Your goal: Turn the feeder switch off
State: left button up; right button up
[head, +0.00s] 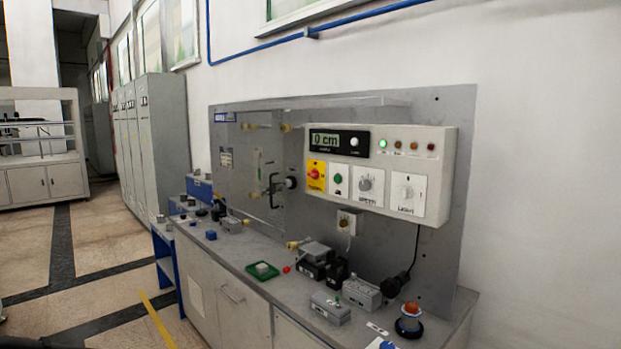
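A white control box (437,160) is mounted on a grey upright panel (237,180) behind a bench. Its face carries a display reading "0 cm", a red knob on a yellow plate (316,175), a green button (338,180), and two grey rotary knobs, one in the middle (365,184) and one at the right (406,191). One of several small lamps (382,143) glows green. A small plate with a round control (347,222) sits below the box. The labels are too small to tell which control is the feeder switch. Neither gripper is in view.
The bench top (235,252) holds small grey boxes (330,307), a green tray (263,270) and a red-topped button or lamp (410,312). A black cable hangs below the control box. Grey lockers (150,140) stand at the left. The floor (105,270) before the bench is clear.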

aim_at(313, 173)
jog(key=z, duration=0.05)
jog(key=k, duration=0.45)
jog(key=u, duration=0.9)
jog(key=i, duration=1.3)
jog(key=z, duration=0.25)
